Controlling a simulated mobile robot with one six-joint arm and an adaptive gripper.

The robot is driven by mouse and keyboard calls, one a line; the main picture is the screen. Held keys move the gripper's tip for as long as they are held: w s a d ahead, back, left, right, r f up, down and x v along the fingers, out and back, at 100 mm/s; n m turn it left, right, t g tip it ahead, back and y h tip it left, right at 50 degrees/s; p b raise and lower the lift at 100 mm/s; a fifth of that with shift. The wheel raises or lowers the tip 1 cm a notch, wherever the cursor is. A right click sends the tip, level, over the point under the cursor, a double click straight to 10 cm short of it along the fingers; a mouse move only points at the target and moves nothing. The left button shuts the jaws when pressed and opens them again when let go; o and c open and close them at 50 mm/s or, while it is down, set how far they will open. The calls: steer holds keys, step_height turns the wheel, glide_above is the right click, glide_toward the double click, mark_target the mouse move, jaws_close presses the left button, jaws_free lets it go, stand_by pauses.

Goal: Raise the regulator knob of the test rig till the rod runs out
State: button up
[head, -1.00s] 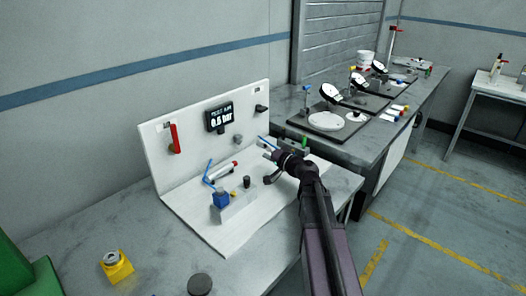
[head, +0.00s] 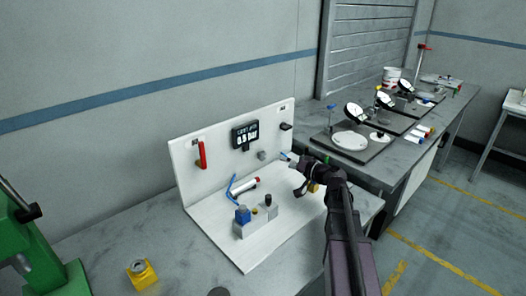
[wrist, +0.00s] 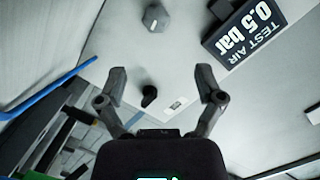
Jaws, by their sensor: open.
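The test rig is a white back board and base plate (head: 222,243) on the bench. Its dark display (head: 245,135) reads "TEST AIR 0.5 bar", clearer but turned over in the wrist view (wrist: 245,27). The regulator knob (head: 262,155) is a small grey knob below the display; it also shows at the top of the wrist view (wrist: 155,17).
A black lever (wrist: 149,95) on the board shows between my fingers in the wrist view. A red lever (head: 201,155) is on the board's left. A block with a blue part (head: 243,214) stands in front. A yellow box (head: 140,273) is on the bench; gauges stand on the bench behind.

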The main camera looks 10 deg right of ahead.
mark_target(264, 156)
steer(key=d+r+n+g+p, duration=0.1)
steer(key=n+p, duration=0.1)
steer(key=d+r+n+g+p, duration=0.1)
steer(key=n+p, duration=0.1)
steer(key=shift+r+g, duration=0.15)
steer(key=shift+g, duration=0.25)
steer(key=b+x, duration=0.4)
steer(key=x, duration=1)
steer(key=shift+r, duration=0.1)
steer(key=c, duration=1.1)
